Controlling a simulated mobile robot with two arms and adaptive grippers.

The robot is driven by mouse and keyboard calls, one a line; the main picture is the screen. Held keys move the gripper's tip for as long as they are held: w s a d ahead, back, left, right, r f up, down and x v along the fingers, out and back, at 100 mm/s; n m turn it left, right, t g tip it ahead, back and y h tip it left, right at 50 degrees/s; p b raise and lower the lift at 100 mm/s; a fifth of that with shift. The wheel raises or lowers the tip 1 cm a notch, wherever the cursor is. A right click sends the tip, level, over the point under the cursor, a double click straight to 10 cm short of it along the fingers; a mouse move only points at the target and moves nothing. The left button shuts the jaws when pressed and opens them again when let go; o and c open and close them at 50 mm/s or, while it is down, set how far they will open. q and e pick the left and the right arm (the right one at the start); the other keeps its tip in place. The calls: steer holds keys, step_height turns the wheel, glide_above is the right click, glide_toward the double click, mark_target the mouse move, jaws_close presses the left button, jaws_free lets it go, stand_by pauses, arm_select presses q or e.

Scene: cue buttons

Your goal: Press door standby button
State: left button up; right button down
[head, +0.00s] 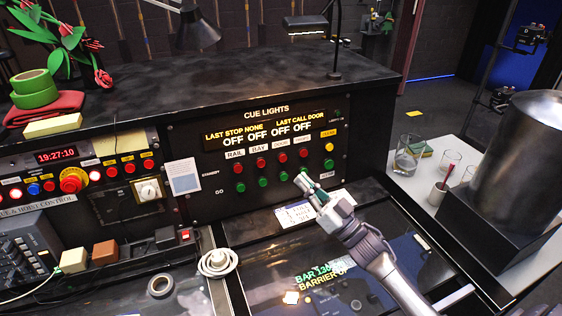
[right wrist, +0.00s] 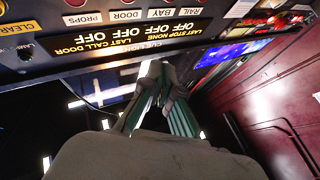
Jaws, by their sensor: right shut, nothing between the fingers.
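The CUE LIGHTS panel (head: 205,150) stands at the back of the desk, with a row of red buttons marked STANDBY above a row of green ones marked GO. The red door standby button (head: 282,157) is third from the left, under the DOOR label. In the right wrist view the panel is upside down; its DOOR label (right wrist: 127,15) shows near the top edge. My right gripper (head: 303,181) is shut and empty, before the lower right of the panel, below and right of that button. The right gripper's fingers (right wrist: 165,100) also show in the wrist view. My left gripper is out of view.
The display (head: 262,131) reads LAST STOP NONE, LAST CALL DOOR and OFF in every column. A white card (head: 297,214) lies below the panel. Left are a hoist control panel (head: 70,181) and tape rolls (head: 34,88). Glasses (head: 408,152) and a metal container (head: 518,150) stand right.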

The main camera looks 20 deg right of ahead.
mark_target(283, 158)
steer(key=w+f+b, duration=0.1)
steer(key=w+b, duration=0.4)
steer(key=w, duration=0.3)
steer(key=shift+w+d, duration=0.2)
steer(key=shift+d, duration=0.05)
steer(key=shift+w+b, duration=0.1)
steer(key=shift+b, duration=0.2)
stand_by(1.2)
steer(key=shift+w+f, duration=0.1)
steer(key=shift+w, duration=0.25)
steer(key=shift+w+b, duration=0.35)
stand_by(0.7)
steer(key=shift+s, duration=0.1)
steer(key=shift+s+p, duration=0.65)
steer(key=shift+s, duration=0.05)
